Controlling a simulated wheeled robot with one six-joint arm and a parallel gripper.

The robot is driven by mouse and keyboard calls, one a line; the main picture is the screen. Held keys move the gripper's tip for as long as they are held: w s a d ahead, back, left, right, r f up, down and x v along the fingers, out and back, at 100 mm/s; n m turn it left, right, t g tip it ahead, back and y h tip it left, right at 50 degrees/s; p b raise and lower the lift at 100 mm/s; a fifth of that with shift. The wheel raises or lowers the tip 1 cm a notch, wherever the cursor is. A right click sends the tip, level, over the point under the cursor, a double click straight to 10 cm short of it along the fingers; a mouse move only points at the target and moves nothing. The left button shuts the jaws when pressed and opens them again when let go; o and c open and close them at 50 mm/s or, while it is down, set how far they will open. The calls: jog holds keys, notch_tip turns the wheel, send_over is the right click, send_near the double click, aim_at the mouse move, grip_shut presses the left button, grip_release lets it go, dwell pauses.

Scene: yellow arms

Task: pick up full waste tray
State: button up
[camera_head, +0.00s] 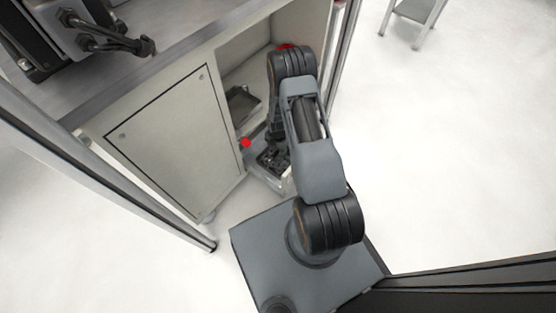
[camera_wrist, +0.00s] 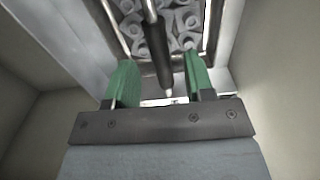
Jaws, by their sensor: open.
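In the wrist view, a tray (camera_wrist: 208,22) filled with several grey rounded waste pieces lies beyond my fingers. A dark rod-like bar with a pale tip (camera_wrist: 163,60) runs from the tray toward me, between the fingers. My gripper (camera_wrist: 160,62) has two green fingers, apart, one on each side of this bar. I cannot tell whether either finger touches it. In the head view, my arm reaches down into the open part of a cabinet (camera_head: 180,135).
Cabinet walls stand close on both sides in the wrist view. In the head view, a dark tray-like object (camera_head: 241,104) sits inside the cabinet, and a red knob (camera_head: 246,142) is near the opening. A metal frame post (camera_head: 110,165) stands left.

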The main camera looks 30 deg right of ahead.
aim_at(278, 158)
notch_tip(278, 158, down, 5)
jog(key=shift+d+b, duration=0.1)
jog(key=shift+b, duration=1.15)
jog(key=shift+r, duration=0.1)
jog(key=shift+c, duration=0.5)
grip_shut()
